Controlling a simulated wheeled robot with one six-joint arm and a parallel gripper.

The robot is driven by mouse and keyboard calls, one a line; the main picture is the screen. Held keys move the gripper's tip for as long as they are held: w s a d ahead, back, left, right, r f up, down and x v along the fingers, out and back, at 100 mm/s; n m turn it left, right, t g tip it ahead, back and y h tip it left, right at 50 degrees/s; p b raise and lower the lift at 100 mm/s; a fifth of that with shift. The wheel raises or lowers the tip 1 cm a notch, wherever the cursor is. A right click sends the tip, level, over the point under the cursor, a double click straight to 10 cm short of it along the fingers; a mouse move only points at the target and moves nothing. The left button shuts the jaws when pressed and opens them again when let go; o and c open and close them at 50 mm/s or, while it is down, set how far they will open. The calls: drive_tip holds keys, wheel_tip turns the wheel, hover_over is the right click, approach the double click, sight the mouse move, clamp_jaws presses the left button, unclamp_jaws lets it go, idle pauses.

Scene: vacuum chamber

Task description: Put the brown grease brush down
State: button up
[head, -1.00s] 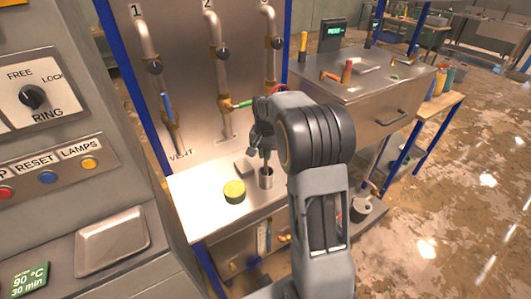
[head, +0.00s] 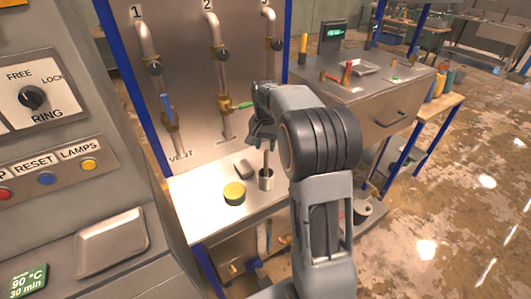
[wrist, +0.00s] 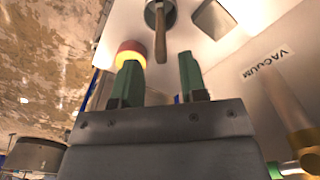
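The brown grease brush stands handle up in a small metal cup (head: 266,182) on the white bench. Its brown handle (wrist: 160,35) shows in the wrist view, rising out of the cup; its bristle end is hidden inside. My gripper (head: 263,140) is above the cup. In the wrist view my gripper's two green fingers (wrist: 159,75) are spread apart with nothing between their tips. The top end of the handle points toward the gap and looks free of both fingers.
Pipes with valves (head: 213,52) rise on the panel behind. Bare bench (head: 205,205) shows left of the tin.

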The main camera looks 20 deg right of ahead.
wheel_tip(320, 180, up, 6)
drive_tip(key=shift+r, duration=0.25)
drive_tip(key=s+a+r+n+t, duration=0.25)
drive_tip(key=s+a, duration=0.35)
drive_tip(key=s, duration=0.4)
drive_tip(key=s+a+f+n+t, duration=0.1)
drive_tip(key=s+a+f+n, duration=0.1)
drive_tip(key=s, duration=0.3)
drive_tip(key=s+a+f+n+t, duration=0.1)
drive_tip(key=s+a+f+n, duration=0.1)
drive_tip(key=s, duration=0.4)
wheel_tip(320, 180, down, 2)
drive_tip(key=shift+s+f+n, duration=0.25)
drive_tip(key=shift+n, duration=0.3)
drive_tip(key=shift+a, duration=0.1)
